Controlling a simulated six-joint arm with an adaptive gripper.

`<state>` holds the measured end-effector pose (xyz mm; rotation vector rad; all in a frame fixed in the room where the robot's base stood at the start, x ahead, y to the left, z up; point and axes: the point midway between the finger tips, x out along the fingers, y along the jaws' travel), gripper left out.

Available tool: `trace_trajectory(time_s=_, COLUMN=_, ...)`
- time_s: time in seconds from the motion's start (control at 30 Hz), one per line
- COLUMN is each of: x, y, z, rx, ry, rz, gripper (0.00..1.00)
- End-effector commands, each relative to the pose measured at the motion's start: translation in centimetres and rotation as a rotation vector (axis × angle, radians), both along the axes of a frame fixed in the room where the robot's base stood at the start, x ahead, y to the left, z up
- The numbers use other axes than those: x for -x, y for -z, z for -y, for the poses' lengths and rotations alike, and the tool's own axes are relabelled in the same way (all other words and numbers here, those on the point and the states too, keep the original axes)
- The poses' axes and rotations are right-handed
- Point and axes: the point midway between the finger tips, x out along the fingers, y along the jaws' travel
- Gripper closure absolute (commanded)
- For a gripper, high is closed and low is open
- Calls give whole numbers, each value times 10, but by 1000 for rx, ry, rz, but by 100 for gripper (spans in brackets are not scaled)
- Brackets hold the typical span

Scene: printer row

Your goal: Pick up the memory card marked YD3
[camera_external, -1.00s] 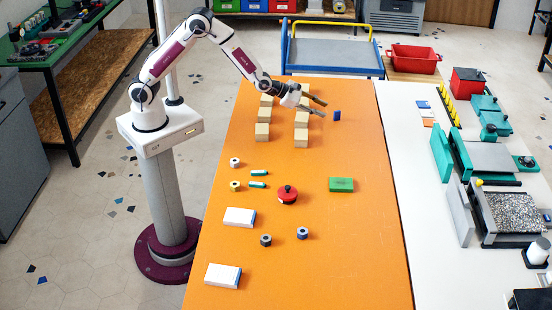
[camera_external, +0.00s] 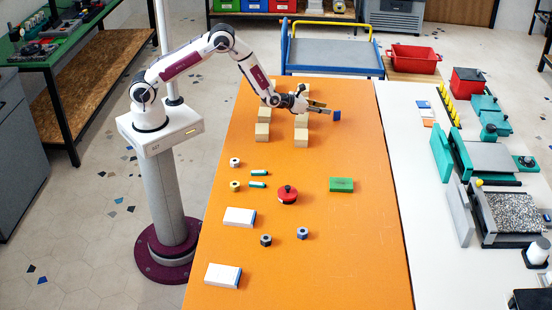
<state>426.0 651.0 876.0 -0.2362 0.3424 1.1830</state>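A small dark blue card-like piece (camera_external: 337,115) stands on the orange table, right of the rows of wooden blocks. Any marking on it is too small to read, so I cannot tell whether it says YD3. My gripper (camera_external: 328,108) points right, just left of the blue piece, with its fingertips very close to it. A gap shows between the two fingers, so it looks open. I cannot tell whether a finger touches the blue piece.
Two rows of wooden blocks (camera_external: 301,138) stand below and left of my gripper. A green block (camera_external: 341,185), a red round piece (camera_external: 287,194) and white boxes (camera_external: 239,217) lie nearer the front. The table right of the blue piece is clear.

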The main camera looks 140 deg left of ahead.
Motion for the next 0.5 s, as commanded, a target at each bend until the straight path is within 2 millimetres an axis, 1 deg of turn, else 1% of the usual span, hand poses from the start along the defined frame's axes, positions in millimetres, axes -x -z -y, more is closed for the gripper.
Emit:
trace_trajectory(time_s=0.17, x=-1, y=1, z=-2, rx=1, ry=0, rz=-1, gripper=71)
trace_trajectory(time_s=0.5, x=-8, y=9, z=-18, rx=0, ry=2, rz=-2, gripper=71)
